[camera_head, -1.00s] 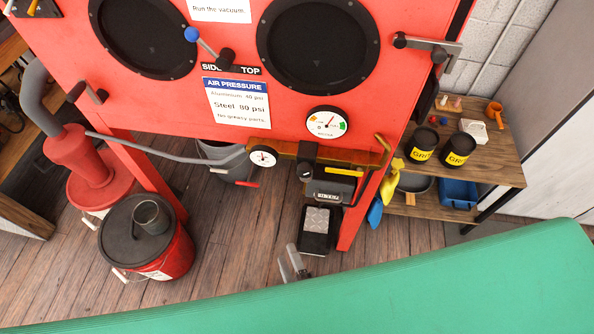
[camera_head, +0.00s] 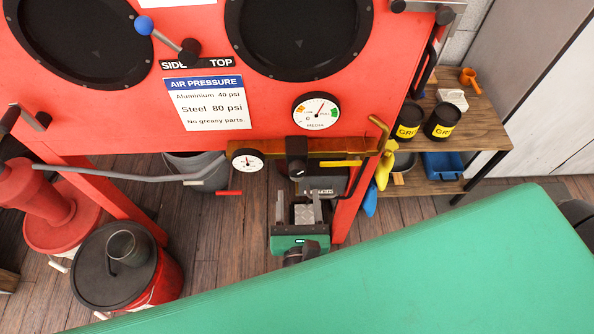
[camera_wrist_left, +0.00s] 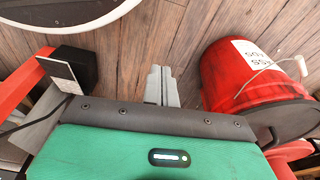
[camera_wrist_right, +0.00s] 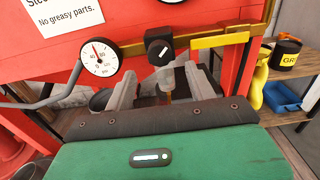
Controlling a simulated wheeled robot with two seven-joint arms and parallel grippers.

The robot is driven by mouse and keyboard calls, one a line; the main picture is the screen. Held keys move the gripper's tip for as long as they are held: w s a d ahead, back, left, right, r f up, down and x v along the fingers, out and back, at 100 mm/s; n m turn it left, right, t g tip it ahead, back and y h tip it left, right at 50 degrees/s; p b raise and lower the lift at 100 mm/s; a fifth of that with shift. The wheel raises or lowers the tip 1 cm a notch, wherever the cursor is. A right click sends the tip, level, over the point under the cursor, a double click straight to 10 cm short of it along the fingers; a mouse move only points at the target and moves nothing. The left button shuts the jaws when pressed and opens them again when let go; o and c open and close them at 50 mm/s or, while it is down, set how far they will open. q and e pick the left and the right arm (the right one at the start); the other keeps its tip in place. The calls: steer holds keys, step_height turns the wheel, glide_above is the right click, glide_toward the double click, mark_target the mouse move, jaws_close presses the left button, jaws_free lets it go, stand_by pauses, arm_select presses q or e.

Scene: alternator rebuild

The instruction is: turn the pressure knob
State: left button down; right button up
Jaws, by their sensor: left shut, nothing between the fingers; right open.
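The pressure knob (camera_head: 296,162) is a black knob with a white mark, on a brass rail under the red cabinet. It also shows in the right wrist view (camera_wrist_right: 158,50), just beyond and above the fingers. My right gripper (camera_head: 299,203) is open and empty, below the knob and apart from it; its fingers (camera_wrist_right: 159,85) point toward the knob. The air gauge (camera_head: 247,160) sits left of the knob, and its needle also shows in the right wrist view (camera_wrist_right: 98,58). My left gripper (camera_wrist_left: 159,86) is shut and empty over the floor, outside the head view.
The air pressure sign (camera_head: 207,104) and the media gauge (camera_head: 316,111) are on the cabinet front. A grey hose runs left from the air gauge. A yellow bottle (camera_head: 384,170) hangs right of the cabinet leg. A red bucket (camera_wrist_left: 244,85) stands near my left gripper.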

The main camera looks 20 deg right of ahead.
mark_target(298, 175)
arm_select(q)
steer(key=f, duration=0.1)
steer(key=s+f, duration=0.1)
steer(key=f+p, duration=0.1)
steer(key=shift+s+a+f, duration=0.3)
steer(key=shift+f, duration=0.1)
arm_select(e)
steer(key=x, duration=0.6)
steer(key=shift+w, duration=0.25)
steer(key=c, duration=1)
